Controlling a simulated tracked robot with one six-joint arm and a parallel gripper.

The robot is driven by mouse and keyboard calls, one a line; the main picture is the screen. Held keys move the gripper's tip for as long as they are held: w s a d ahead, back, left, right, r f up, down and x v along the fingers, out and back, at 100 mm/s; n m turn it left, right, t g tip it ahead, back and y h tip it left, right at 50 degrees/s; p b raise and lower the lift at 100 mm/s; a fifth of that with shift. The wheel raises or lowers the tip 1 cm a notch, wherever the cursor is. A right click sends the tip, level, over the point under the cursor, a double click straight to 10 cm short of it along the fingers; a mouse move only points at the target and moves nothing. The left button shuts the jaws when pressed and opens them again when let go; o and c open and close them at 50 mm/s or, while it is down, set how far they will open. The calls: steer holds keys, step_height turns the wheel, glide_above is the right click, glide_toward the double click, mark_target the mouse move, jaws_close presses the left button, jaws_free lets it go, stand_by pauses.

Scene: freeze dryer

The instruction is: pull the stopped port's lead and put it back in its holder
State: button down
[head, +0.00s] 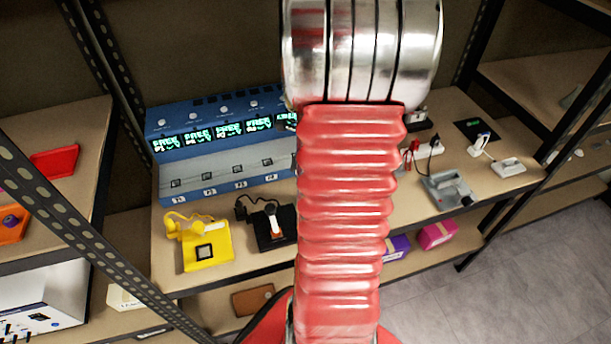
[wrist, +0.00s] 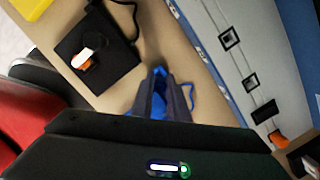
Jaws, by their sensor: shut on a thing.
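My gripper (wrist: 160,88) is shut on a blue plug, mostly hidden between its dark fingers. A thin blue lead (wrist: 193,98) loops out on the right. In the wrist view it is over the shelf top, in front of the machine. The blue-and-grey machine (head: 222,178) has several small screens, with "FREE" on the ones I can read, and a row of ports. In the wrist view, two square ports (wrist: 252,82) look empty. A dark port (wrist: 264,112) and an orange plug (wrist: 278,140) lie further along. My arm hides the machine's right part and my gripper in the head view.
A yellow holder (head: 217,256) and a black holder (head: 264,240) with a white-and-orange plug stand left of my arm. The black holder (wrist: 72,70) also shows in the wrist view. A grey device (head: 447,188) stands at right. Metal shelf posts flank the shelf.

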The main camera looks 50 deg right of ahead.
steer(key=shift+f, duration=0.45)
steer(key=shift+f, duration=1.1)
stand_by(2.4)
steer(key=c, duration=1.6)
jaws_free()
steer(key=shift+c, duration=0.2)
steer(key=shift+r, duration=0.15)
step_height(320, 180, up, 13)
steer(key=s, duration=0.2)
steer(key=shift+d+r, duration=0.15)
steer(key=shift+d, duration=0.05)
